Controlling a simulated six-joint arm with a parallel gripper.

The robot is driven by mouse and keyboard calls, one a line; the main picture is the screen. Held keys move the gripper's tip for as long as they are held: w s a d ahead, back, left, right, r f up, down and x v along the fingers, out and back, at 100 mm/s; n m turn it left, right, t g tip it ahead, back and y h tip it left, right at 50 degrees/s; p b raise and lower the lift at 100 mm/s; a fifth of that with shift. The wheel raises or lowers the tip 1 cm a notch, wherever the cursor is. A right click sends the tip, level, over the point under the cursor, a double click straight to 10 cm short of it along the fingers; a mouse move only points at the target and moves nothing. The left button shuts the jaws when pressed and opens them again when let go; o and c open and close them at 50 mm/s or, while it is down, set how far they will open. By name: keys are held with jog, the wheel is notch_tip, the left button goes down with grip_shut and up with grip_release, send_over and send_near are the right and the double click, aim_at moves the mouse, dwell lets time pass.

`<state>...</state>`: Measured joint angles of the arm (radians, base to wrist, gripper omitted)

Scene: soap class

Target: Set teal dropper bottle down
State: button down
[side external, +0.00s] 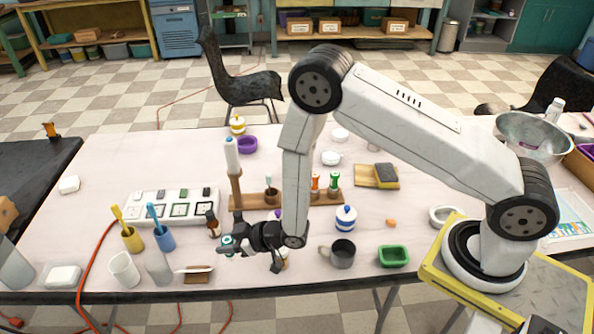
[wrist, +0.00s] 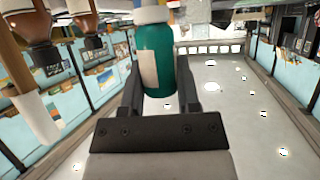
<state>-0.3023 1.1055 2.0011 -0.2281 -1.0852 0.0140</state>
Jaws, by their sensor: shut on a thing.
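My gripper (side external: 232,246) reaches out level, low over the front of the table, and is shut on the teal dropper bottle (side external: 227,239). In the wrist view the bottle (wrist: 153,62) stands between the two fingers (wrist: 161,98), with a pale label on its side. One end of it is cut off or covered at the top of that view. In the side view the fingers hide most of it, and I cannot tell whether it touches the table. A brown dropper bottle (side external: 213,224) stands just behind and left of it.
A wooden rack (side external: 325,196) with small bottles stands behind my wrist. A white tray with marked squares (side external: 178,208) lies left. A grey mug (side external: 343,254) and green dish (side external: 394,256) stand right. A wooden soap dish (side external: 198,275) and white cup (side external: 124,268) are near the front edge.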

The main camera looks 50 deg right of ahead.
jog(key=shift+f, duration=0.1)
jog(key=shift+f, duration=1.65)
jog(key=shift+f, duration=0.15)
jog(key=shift+c, duration=1.6)
grip_release()
jog(key=shift+s+r, duration=0.1)
jog(key=shift+r, duration=0.15)
jog(key=v, duration=1.1)
jog(key=shift+s+d, duration=0.2)
jog(key=shift+s, duration=0.1)
jog(key=shift+r, duration=0.1)
